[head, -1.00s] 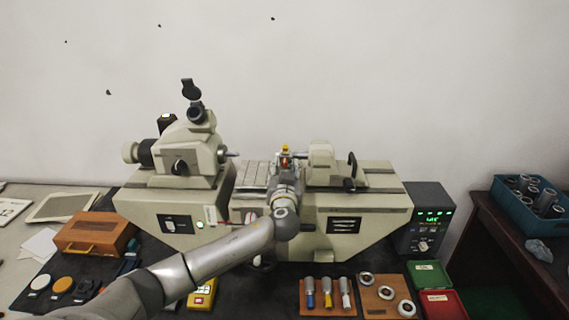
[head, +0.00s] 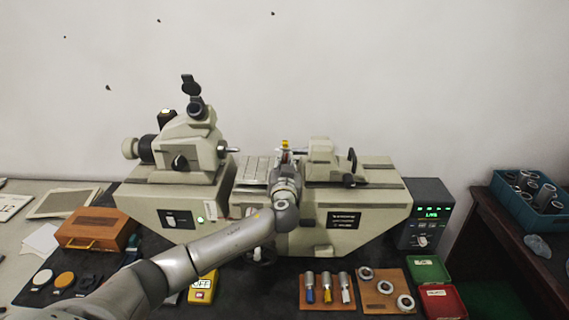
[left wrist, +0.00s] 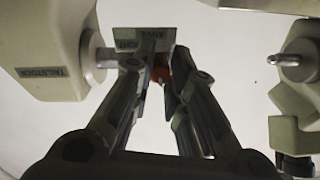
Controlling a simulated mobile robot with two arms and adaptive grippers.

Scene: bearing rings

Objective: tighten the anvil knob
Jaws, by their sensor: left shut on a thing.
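The grey measuring machine (head: 390,197) stands on the dark bench. My left gripper (head: 287,158) is over the middle of its bed, and its wrist and arm hide part of the front. A small orange-red part (left wrist: 162,74) shows between the fingertips. I take it for the anvil knob, mostly hidden by them. A yellow-topped piece (head: 284,143) rises just behind the gripper in the head view. My right gripper is not in view.
The tailstock (left wrist: 48,72) is close at the left in the wrist view, and a rounded housing with a metal tip (left wrist: 290,60) is at the right. The microscope head (head: 185,150) stands left of my gripper. Rings (head: 385,287), a red tray (head: 440,302) and a wooden box (head: 95,230) lie in front.

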